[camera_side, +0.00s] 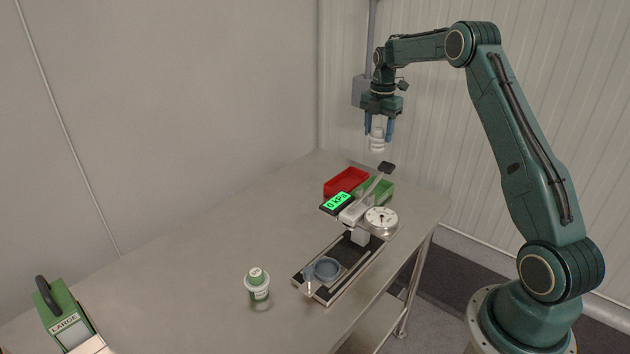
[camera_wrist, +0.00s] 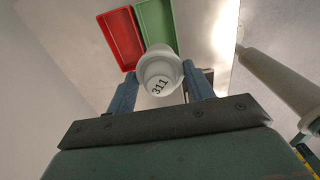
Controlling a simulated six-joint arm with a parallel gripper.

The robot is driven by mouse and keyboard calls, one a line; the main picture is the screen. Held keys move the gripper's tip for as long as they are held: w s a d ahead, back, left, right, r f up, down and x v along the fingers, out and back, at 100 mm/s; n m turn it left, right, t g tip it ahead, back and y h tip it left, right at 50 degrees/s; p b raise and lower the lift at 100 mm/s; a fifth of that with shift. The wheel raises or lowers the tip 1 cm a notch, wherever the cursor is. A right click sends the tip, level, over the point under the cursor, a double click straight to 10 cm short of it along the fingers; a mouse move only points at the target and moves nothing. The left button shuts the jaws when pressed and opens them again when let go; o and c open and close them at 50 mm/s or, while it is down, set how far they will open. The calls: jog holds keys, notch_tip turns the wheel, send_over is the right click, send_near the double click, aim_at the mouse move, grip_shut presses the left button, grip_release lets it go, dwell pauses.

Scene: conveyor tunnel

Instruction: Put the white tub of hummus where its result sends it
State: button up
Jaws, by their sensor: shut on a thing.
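My gripper (camera_side: 378,124) is shut on a white tub (camera_side: 377,143) and holds it high above the far end of the table. In the wrist view the tub (camera_wrist: 160,75) sits between the two blue fingers, with "311" printed on its face. Behind it in that view are a red bin (camera_wrist: 120,38) and a green bin (camera_wrist: 157,20), side by side. In the side view the red bin (camera_side: 346,180) and the green bin (camera_side: 386,188) stand at the far end of the table, below the tub. The device's arm partly hides the green bin.
A test device with a round dial (camera_side: 380,220) and a lit green display (camera_side: 337,201), seemingly reading "0 kPa", stands before the bins. A blue-grey ring or cup (camera_side: 327,268) is on its base.

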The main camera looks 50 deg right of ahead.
aim_at(377, 145)
notch_tip(377, 145, down, 13)
dwell(0.3)
jog(key=shift+f, duration=2.05)
jog(key=shift+f, duration=0.15)
jog(key=o, duration=1.4)
notch_tip(377, 145, up, 12)
jog(key=shift+r, duration=0.2)
